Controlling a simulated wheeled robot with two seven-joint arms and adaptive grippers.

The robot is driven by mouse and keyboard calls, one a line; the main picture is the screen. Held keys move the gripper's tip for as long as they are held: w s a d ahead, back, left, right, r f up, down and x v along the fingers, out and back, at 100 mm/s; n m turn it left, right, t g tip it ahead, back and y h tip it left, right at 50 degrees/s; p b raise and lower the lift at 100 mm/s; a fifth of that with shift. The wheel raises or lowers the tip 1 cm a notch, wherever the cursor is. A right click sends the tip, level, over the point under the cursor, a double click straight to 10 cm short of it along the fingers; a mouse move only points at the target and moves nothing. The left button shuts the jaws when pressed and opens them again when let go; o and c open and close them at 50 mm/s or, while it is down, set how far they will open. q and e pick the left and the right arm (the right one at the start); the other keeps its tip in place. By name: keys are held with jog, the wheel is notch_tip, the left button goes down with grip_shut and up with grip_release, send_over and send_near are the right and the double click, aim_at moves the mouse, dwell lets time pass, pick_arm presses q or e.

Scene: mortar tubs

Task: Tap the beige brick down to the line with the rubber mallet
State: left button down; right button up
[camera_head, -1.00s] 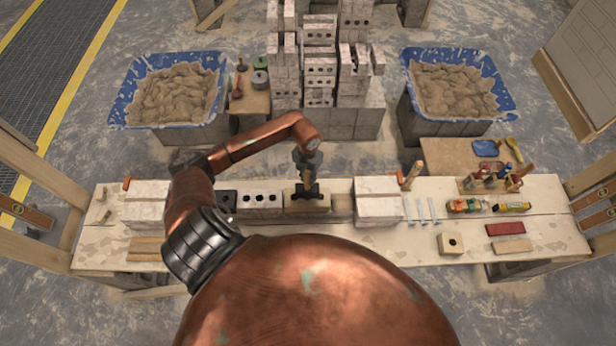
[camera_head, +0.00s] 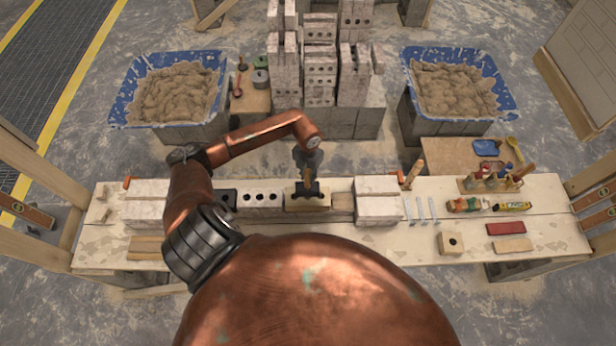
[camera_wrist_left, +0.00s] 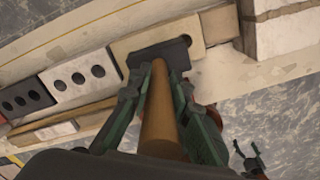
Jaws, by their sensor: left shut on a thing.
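The beige brick (camera_head: 322,205) lies in the row on the bench, between the white brick with dark holes (camera_head: 262,198) and the stacked white bricks at right. It also shows in the left wrist view (camera_wrist_left: 126,46). My left gripper (camera_head: 307,168) is shut on the wooden handle of the rubber mallet (camera_head: 304,190), above the brick. The mallet's dark head (camera_wrist_left: 163,55) points down over the brick and covers its middle. I cannot tell whether the head touches the brick. A small dark jointed part (camera_wrist_left: 249,158) at lower right may be my right gripper.
White brick stacks (camera_head: 378,208) flank the row. To the right on the bench (camera_head: 470,235) are several metal pins, a tool holder and loose blocks. Beyond the bench stand two blue mortar tubs (camera_head: 125,105) and a tall pile of bricks (camera_head: 320,65).

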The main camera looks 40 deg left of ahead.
pick_arm(q)
notch_tip(320, 180, up, 5)
jog(key=p, duration=0.3)
jog(key=shift+w+f, duration=0.1)
dwell(0.5)
